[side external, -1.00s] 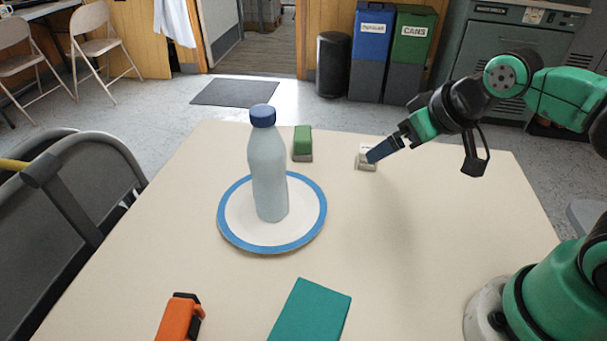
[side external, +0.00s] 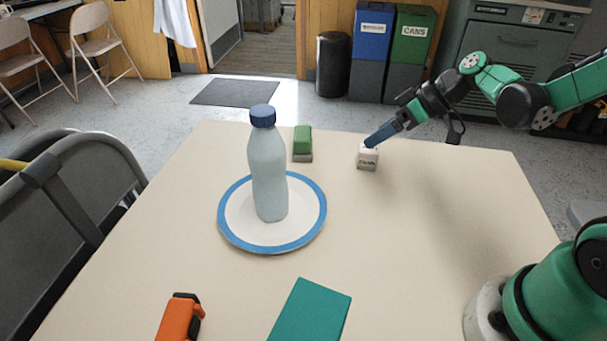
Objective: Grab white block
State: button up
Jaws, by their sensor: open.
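The white block (side external: 367,160) stands near the far edge of the table, right of the green block. It is a small off-white cube with dark marks on its front face. My gripper (side external: 371,143) comes in from the upper right, with its blue fingers slanting down to the block's top right. The fingertips overlap the block's top in this view. I cannot tell whether they touch it or are just behind or above it. The gap between the fingers is hidden from this side.
A green block (side external: 302,143) stands left of the white block. A bottle (side external: 267,170) stands on a blue-rimmed plate (side external: 236,236) at centre left. An orange tool (side external: 178,318) and a teal flat item (side external: 312,312) lie at the front. The table's right side (side external: 440,230) is clear.

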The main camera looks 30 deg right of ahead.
aim_at(375, 149)
jog(key=d+f+n+t+y, duration=0.1)
jog(key=d, duration=0.1)
jog(key=d+f+n+t+y, duration=0.1)
jog(key=d+f, duration=0.1)
jog(key=d+f+n+t+y, duration=0.1)
jog(key=d+n, duration=0.1)
jog(key=shift+w+d+f, duration=0.15)
jog(key=shift+f, duration=0.25)
jog(key=shift+d+f+t+y, duration=0.2)
jog(key=shift+t+y, duration=0.1)
jog(key=shift+y, duration=0.1)
jog(key=shift+n, duration=0.3)
jog(key=shift+x, duration=2.7)
grip_shut()
jog(key=shift+r, duration=0.1)
